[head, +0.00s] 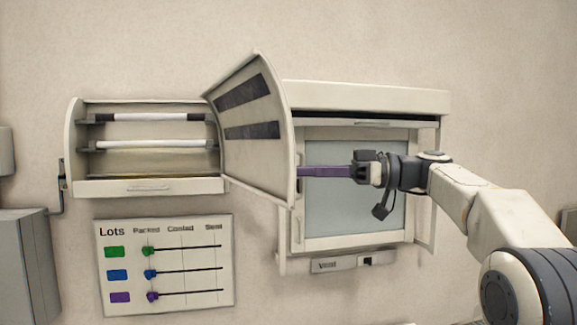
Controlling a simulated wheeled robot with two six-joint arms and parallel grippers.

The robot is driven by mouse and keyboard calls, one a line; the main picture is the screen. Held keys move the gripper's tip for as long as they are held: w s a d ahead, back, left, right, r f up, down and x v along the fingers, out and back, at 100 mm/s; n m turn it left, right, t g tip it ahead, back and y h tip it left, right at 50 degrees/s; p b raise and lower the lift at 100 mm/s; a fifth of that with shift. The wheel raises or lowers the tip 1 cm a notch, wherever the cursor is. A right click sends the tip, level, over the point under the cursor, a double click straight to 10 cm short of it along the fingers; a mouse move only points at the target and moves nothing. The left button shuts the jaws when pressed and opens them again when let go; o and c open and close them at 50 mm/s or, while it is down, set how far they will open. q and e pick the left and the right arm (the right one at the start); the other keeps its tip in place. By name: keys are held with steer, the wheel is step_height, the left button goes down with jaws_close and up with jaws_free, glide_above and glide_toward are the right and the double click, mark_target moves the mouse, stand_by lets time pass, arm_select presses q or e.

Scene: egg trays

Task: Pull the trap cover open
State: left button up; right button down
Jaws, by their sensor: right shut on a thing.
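The trap is a cream wall box (149,187) at the left of the head view, with two pale tubes inside. Its cover (250,158) is swung out to the right of the box, standing open at an angle, with two dark strips on the face I see. My right gripper (303,172) reaches in from the right, and its long purple fingers meet the cover's right edge. It is shut there on the cover; the exact contact is hidden behind the edge. My left gripper is not in view.
A cream-framed window hatch (428,130) with a grey pane is on the wall behind my right gripper, above a "Vent" label (335,264). A "Lots" board (165,310) with coloured sliders is below the trap. A grey box (22,265) stands at the left edge.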

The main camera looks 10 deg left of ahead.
steer(key=shift+w+d+r, duration=0.2)
steer(key=shift+w+d, duration=0.1)
steer(key=shift+w, duration=0.25)
steer(key=c, duration=1)
jaws_free()
steer(key=shift+a+f, duration=0.1)
steer(key=shift+c, duration=0.2)
steer(key=shift+o, duration=0.6)
steer(key=shift+w+a, duration=0.15)
steer(key=shift+a, duration=0.05)
steer(key=d+b, duration=0.1)
steer(key=d, duration=1)
steer(key=shift+w, duration=0.2)
steer(key=shift+f, duration=0.1)
